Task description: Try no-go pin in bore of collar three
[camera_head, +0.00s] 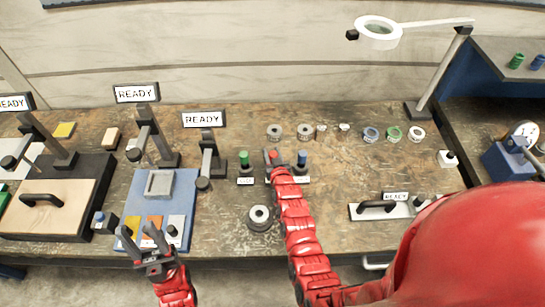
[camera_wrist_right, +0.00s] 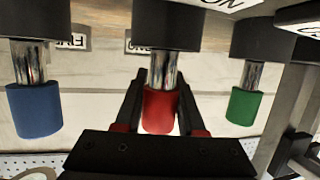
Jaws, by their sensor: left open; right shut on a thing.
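My right gripper (camera_wrist_right: 160,108) is shut on the red handle of a pin (camera_wrist_right: 159,110). The pin's metal shank still meets a black holder (camera_wrist_right: 167,25) in the right wrist view. In the head view the red pin (camera_head: 272,155) stands between a green-handled pin (camera_head: 244,158) and a blue-handled pin (camera_head: 301,157); my right arm partly covers it. A grey collar (camera_head: 260,213) sits on a dark round base at the bench front, its bore facing up. More grey collars (camera_head: 274,131) (camera_head: 304,131) lie at the back; none shows a readable number. My left gripper (camera_head: 142,238) is open and empty.
Coloured rings (camera_head: 393,133) lie at the back right. A blue board (camera_head: 165,195) with a grey frame and cards lies left, by stands with READY signs (camera_head: 203,119). A handled plate (camera_head: 380,209) lies right. A magnifier lamp (camera_head: 380,31) overhangs the back right.

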